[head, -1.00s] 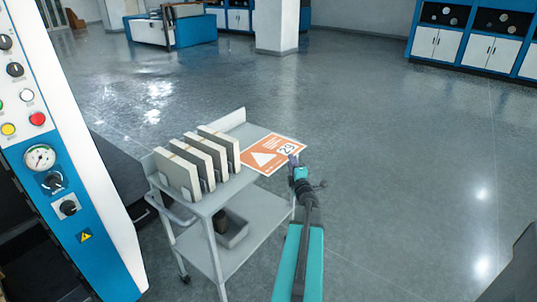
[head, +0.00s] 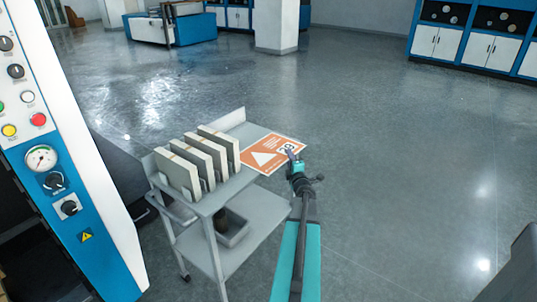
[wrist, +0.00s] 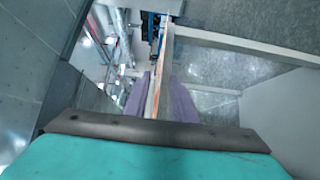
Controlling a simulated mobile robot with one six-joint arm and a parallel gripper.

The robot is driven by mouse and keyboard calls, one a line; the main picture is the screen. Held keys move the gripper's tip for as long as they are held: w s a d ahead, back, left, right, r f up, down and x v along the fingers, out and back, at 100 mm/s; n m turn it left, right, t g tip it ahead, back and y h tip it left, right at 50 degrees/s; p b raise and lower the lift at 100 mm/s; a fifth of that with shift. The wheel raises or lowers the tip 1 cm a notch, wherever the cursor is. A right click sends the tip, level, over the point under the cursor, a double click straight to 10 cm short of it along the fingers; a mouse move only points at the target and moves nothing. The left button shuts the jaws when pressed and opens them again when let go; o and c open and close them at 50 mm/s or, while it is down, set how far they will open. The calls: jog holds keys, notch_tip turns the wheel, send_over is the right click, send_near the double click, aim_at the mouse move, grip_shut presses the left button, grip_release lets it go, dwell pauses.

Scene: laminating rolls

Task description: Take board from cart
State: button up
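The board (head: 262,158) is a flat orange and white panel with a white triangle and a number. It lies level at the right end of the grey cart's top and sticks out past it. My gripper (head: 292,154) is at the board's right edge, its fingertips overlapping the printed number. In the wrist view my gripper's two purple fingers (wrist: 160,98) stand on either side of the board (wrist: 165,60), which shows as a thin edge-on strip. The fingers look parted around it; whether they touch it is hard to see.
The cart (head: 247,197) carries several upright pale slabs (head: 200,158) on its top and a grey bin (head: 232,228) on its lower shelf. A blue and white machine panel (head: 60,150) stands close at the left. The floor to the right is clear.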

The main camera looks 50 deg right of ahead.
grip_shut()
jog(key=shift+r, duration=0.15)
jog(key=shift+r+p, duration=0.6)
jog(key=shift+r, duration=4.3)
